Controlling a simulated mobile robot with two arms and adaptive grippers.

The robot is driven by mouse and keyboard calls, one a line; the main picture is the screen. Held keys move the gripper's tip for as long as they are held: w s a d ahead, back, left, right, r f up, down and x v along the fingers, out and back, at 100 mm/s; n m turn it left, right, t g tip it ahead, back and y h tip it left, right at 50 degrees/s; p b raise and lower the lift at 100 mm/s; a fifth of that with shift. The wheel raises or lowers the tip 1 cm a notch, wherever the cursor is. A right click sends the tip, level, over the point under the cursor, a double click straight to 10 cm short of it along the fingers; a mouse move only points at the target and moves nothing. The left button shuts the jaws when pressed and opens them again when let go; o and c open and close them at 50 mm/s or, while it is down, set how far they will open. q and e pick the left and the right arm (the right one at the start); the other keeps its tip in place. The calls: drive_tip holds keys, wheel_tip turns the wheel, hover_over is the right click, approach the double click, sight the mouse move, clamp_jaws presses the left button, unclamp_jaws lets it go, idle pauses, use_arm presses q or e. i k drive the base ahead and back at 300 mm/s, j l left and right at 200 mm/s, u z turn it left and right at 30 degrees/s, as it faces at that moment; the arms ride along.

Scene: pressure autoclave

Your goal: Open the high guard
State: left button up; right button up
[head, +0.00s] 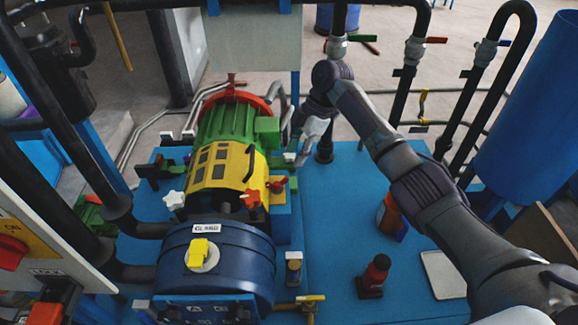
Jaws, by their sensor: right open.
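A yellow slotted cover (219,168), which looks like the high guard, sits over the middle of the machine, between the green motor and the blue drum. It looks closed down. A black bar handle (246,157) stands on its right side. My right arm reaches in from the lower right and bends down at the wrist. My right gripper (295,155) is open, right of the guard and its handle and apart from them, near the green motor's box. Its fingertips are small and partly unclear. My left gripper is not in view.
A white star knob (173,200) and a red star knob (250,198) flank the guard. The green motor (225,124) lies behind, the blue drum (215,262) in front. Black pipes with valves stand at the back right.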

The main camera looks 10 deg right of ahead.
sight(234, 165)
drive_tip(key=k+j, duration=0.2)
drive_tip(key=k, duration=0.3)
drive_tip(key=k+j, duration=0.2)
drive_tip(key=k, duration=0.25)
drive_tip(key=k+j, duration=0.2)
drive_tip(key=k, duration=0.3)
